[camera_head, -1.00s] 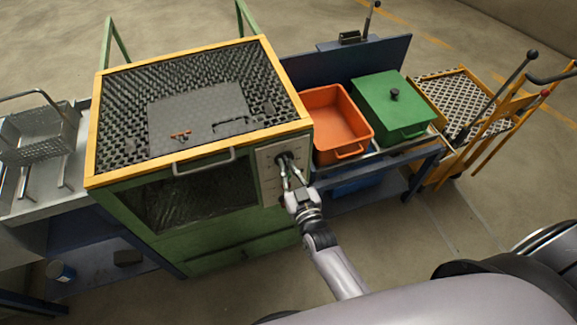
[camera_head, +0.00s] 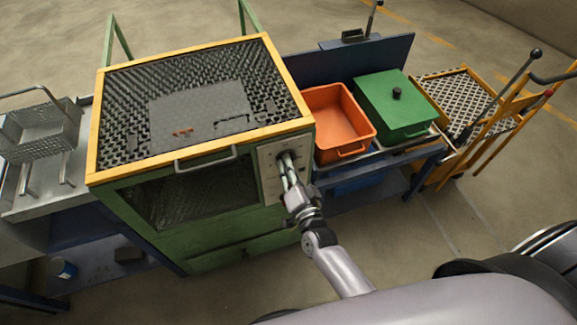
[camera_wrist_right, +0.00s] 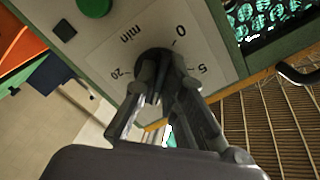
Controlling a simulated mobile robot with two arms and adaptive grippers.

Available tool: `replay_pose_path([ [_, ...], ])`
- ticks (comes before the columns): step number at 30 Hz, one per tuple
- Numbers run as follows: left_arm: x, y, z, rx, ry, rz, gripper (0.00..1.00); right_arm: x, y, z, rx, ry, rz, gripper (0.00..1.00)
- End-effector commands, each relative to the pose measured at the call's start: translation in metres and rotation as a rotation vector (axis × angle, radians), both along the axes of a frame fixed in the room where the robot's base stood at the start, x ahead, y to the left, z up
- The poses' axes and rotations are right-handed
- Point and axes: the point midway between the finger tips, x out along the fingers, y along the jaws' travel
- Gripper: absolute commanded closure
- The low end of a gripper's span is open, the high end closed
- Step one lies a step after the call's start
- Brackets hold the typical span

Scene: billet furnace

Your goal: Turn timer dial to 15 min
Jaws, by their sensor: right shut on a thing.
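The timer dial (camera_wrist_right: 153,54) is a dark round knob on the furnace's pale front panel (camera_head: 268,178). In the right wrist view its printed scale shows 0, 5, 20 and "min"; other marks and the dial's pointer are hidden behind the fingers. In the head view the dial (camera_head: 286,155) sits near the panel's top. My right gripper (camera_head: 288,166) reaches it from the front and is shut on it. In the right wrist view the fingers of the gripper (camera_wrist_right: 160,84) meet at the dial. My left gripper is not in view.
A green button (camera_wrist_right: 95,5) and a dark square (camera_wrist_right: 64,30) are on the same panel. The furnace handle (camera_head: 205,160) is left of the panel. An orange bin (camera_head: 340,120) and a green lidded box (camera_head: 393,103) stand to the right. Open floor lies in front.

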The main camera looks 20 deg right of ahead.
Motion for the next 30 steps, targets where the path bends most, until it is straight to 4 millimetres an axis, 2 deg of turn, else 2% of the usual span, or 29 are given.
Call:
replay_pose_path([
  [12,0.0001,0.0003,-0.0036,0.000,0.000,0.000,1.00,-0.0003,0.0005,0.0003,0.188,0.007,0.001,1.00],
  [29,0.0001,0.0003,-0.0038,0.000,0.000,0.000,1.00,-0.0003,0.0005,0.0005,0.215,0.008,0.001,1.00],
  [30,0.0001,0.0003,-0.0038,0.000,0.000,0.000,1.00,-0.0003,0.0005,0.0005,0.215,0.008,0.001,0.87],
])
